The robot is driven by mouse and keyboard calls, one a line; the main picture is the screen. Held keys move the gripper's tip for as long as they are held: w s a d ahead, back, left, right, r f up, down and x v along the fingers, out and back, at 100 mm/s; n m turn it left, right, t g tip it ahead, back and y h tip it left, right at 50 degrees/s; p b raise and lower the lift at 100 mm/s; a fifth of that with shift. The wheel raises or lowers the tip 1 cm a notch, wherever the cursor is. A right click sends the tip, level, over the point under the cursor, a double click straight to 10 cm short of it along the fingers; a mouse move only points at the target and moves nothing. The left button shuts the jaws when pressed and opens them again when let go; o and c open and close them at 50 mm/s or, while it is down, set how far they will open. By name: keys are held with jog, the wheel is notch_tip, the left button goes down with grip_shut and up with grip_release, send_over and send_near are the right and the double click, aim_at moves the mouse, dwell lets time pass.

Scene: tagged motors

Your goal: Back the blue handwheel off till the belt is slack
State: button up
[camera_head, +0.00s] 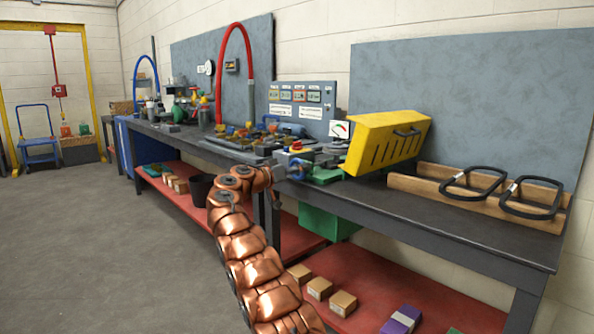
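My copper-coloured arm reaches up from the bottom to the front edge of the workbench. My gripper (282,172) is at the arm's far end, small and grey, and I cannot make out its fingers. A small bluish part (298,167), which looks like the blue handwheel, is right beside it at the front of a green machine (326,175). I cannot tell whether the gripper touches or holds it. A yellow slotted guard (384,145) stands tilted to the right of the machine. I cannot make out the belt.
A gauge (340,130) stands behind the machine. A wooden rack (470,201) with two black loops is on the right of the bench (450,232). A grey panel (303,105) and a cluttered bench stretch lie to the left. A red lower shelf (375,285) holds boxes. The floor at left is open.

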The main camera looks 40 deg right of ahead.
jog(key=shift+n, duration=0.8)
jog(key=o, duration=1.1)
jog(key=shift+a, duration=0.1)
jog(key=a, duration=1.1)
jog(key=shift+w+a, duration=0.1)
jog(key=shift+a, duration=0.3)
jog(key=shift+r, duration=0.1)
